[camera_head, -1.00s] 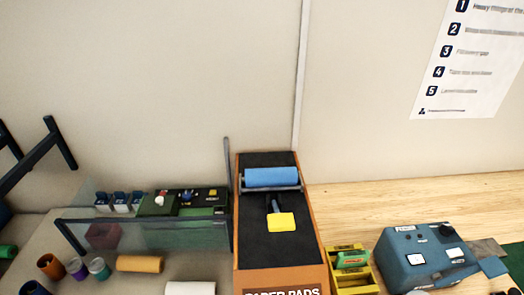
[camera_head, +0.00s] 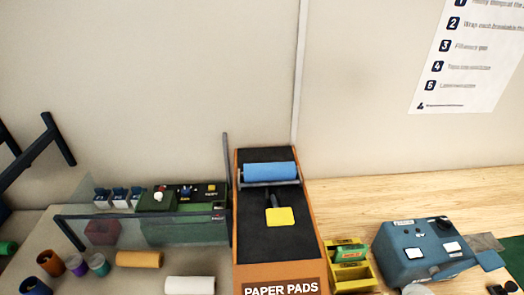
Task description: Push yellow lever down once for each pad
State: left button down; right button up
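The yellow lever (camera_head: 280,217) is a flat yellow paddle on a dark stem. It sits on the black top of the orange-sided dispenser (camera_head: 283,274) labelled "PAPER PADS", in the middle of the view. A blue roller (camera_head: 270,172) lies across the dispenser just behind the lever. No loose pad can be made out at the dispenser. Neither of my grippers shows in the head view.
Left of the dispenser are a clear panel, a green control box (camera_head: 185,198), several cups and an orange roll (camera_head: 140,259). A white roll (camera_head: 190,285) lies at the front. Right are a yellow tray (camera_head: 352,284) and a blue machine (camera_head: 423,251). Bare wood shows behind them.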

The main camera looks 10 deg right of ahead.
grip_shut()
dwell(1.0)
